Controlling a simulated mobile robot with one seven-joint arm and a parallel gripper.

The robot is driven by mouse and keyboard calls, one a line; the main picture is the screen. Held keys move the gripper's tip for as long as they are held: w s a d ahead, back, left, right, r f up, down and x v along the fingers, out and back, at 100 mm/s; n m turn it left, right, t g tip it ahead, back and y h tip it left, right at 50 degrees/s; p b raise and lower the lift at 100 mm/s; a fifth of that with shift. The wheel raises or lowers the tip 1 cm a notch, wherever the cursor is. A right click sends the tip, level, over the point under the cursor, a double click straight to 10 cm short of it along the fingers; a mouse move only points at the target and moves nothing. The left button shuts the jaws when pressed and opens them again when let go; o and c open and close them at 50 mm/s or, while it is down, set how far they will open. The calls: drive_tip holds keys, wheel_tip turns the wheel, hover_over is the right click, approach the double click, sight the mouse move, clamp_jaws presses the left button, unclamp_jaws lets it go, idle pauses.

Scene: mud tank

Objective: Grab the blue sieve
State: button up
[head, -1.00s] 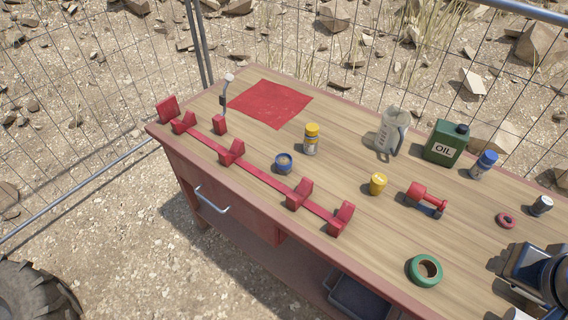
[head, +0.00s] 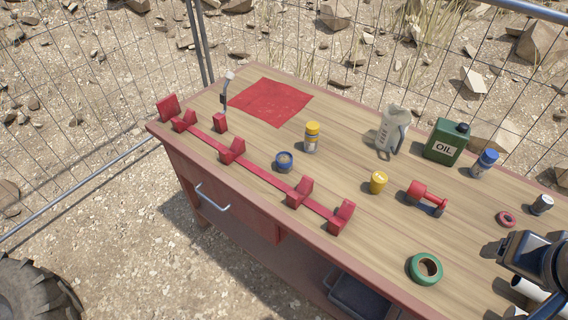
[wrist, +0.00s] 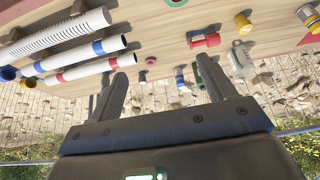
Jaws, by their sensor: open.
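A small round blue cup-like item with a tan inside, which looks like the blue sieve (head: 284,162), stands on the wooden workbench behind the long red rack. I cannot make out a mesh. I do not find it in the wrist view. My gripper (wrist: 161,68) is open, with nothing between its fingers. In the head view, my arm's dark end shows at the far right edge, well apart from the blue item; the fingertips are not clear there.
The red rack (head: 262,178) runs along the bench's front left. A yellow-capped bottle (head: 312,138), yellow cup (head: 378,182), red tool (head: 426,197), green ring (head: 425,268), jug (head: 391,130) and oil can (head: 446,143) stand nearby. White pipes (wrist: 85,66) lie near my gripper. A wire fence stands behind.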

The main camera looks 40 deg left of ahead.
drive_tip(key=w+a+r+n+g+y, duration=0.1)
drive_tip(key=w+a+r+n, duration=0.15)
drive_tip(key=w+a, duration=0.75)
drive_tip(key=w+a+f+n+g, duration=0.1)
drive_tip(key=w+a+f, duration=0.1)
drive_tip(key=w+a, duration=0.35)
drive_tip(key=w+a+f+g, duration=0.1)
drive_tip(key=w+a, duration=0.2)
drive_tip(key=a, duration=0.6)
drive_tip(key=n+g, duration=0.1)
drive_tip(key=n, duration=0.2)
approach(284, 159)
drive_tip(key=f, duration=0.3)
drive_tip(key=w+f, duration=0.1)
drive_tip(key=f, duration=0.2)
drive_tip(key=a+f, duration=0.1)
drive_tip(key=f, duration=0.3)
drive_tip(key=shift+w, duration=0.15)
drive_tip(key=shift+d, duration=0.1)
drive_tip(key=shift+c, duration=0.5)
drive_tip(key=c, duration=1)
drive_tip(key=shift+o, duration=0.2)
